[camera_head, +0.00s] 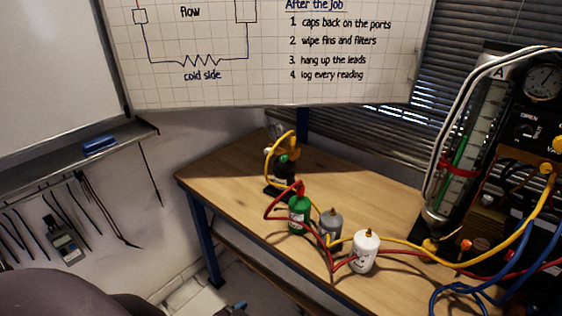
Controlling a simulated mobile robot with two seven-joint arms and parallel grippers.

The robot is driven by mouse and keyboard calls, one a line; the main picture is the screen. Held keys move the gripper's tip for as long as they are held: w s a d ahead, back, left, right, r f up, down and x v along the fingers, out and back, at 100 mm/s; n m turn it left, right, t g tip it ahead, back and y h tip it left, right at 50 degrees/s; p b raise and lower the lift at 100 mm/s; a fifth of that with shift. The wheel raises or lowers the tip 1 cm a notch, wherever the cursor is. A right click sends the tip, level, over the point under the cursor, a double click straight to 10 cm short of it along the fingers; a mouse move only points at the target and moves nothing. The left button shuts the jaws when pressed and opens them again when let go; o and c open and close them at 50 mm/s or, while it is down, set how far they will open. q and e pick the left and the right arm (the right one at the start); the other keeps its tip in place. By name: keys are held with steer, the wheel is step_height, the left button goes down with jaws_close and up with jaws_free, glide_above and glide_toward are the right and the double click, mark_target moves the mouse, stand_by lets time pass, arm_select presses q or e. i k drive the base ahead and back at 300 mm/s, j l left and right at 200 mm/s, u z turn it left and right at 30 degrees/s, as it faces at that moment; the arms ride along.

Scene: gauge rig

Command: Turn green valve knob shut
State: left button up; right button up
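A green cylinder (299,217) with a red hose fitting on top stands on the wooden bench. Behind it is a dark pump-like object (284,170) with a yellow hose looped over it and a small green spot on its side. I cannot tell for certain which green part is the valve knob, or whether it is open or shut. The gauge rig (490,140) stands at the right, with a tall scaled tube, a round dial (543,79) and a panel marked "OPEN". Neither of my grippers is in view.
A grey cylinder (331,226) and a white cylinder (365,251) stand beside the green one. Red, yellow and blue hoses cross the bench (228,165) at right. The bench's left end is clear. A whiteboard ledge (60,160) with hanging leads is at left.

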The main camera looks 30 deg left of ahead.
mark_target(283, 157)
steer(key=u, duration=1.05)
